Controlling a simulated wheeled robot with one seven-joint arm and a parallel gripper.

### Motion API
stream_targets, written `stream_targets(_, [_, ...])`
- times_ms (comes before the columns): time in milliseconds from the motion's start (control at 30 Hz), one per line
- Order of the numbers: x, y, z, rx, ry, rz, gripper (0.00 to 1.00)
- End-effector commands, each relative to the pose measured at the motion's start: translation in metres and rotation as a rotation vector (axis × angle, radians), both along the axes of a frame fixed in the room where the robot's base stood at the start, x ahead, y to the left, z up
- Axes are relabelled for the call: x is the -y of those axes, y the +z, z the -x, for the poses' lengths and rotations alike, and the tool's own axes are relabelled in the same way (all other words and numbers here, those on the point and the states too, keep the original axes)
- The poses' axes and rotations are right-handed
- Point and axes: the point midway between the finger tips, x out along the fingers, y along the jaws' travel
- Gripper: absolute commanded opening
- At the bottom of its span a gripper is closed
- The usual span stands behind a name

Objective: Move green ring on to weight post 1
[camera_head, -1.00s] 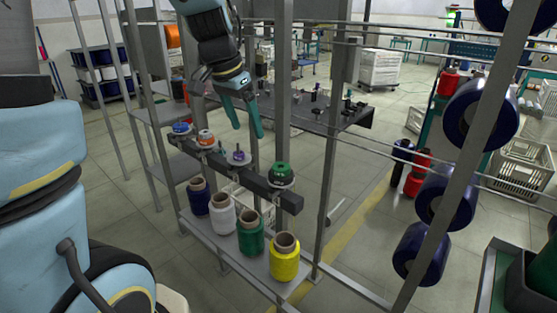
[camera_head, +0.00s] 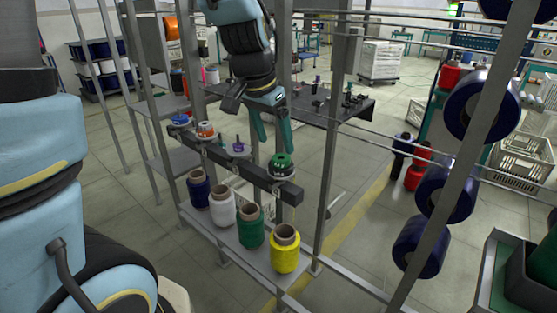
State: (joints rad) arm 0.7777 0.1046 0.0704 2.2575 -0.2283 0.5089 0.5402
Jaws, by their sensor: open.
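The green ring (camera_head: 281,160) sits at the right end of the dark horizontal bar (camera_head: 240,175), on top of pale discs at the rightmost post. My gripper (camera_head: 277,148) points down with its two teal fingers apart and nothing between them. Its fingertips are just above or behind the green ring; the depth gap is hard to judge. Other posts along the bar carry a blue ring (camera_head: 179,118), an orange ring (camera_head: 206,129) and pale discs with a purple tip (camera_head: 238,147). I cannot tell which is weight post 1.
Navy, white, green and yellow thread cones (camera_head: 285,249) stand on the shelf (camera_head: 215,239) below the bar. Upright metal posts (camera_head: 330,140) and thin horizontal rods stand close around the arm. A dark table (camera_head: 340,107) with small items is behind.

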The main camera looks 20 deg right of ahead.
Motion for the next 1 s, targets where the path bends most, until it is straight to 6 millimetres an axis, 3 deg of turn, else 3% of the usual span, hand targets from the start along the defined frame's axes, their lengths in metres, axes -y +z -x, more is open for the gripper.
stream_targets(100, [0.004, -0.018, -0.002, 0.000, -0.001, -0.001, 0.82])
stream_targets(400, [0.011, -0.043, -0.007, 0.001, 0.001, 0.000, 0.82])
stream_targets(900, [0.013, -0.049, -0.008, 0.000, 0.000, 0.000, 0.82])
stream_targets(1000, [0.013, -0.049, -0.008, 0.000, 0.000, 0.000, 0.72])
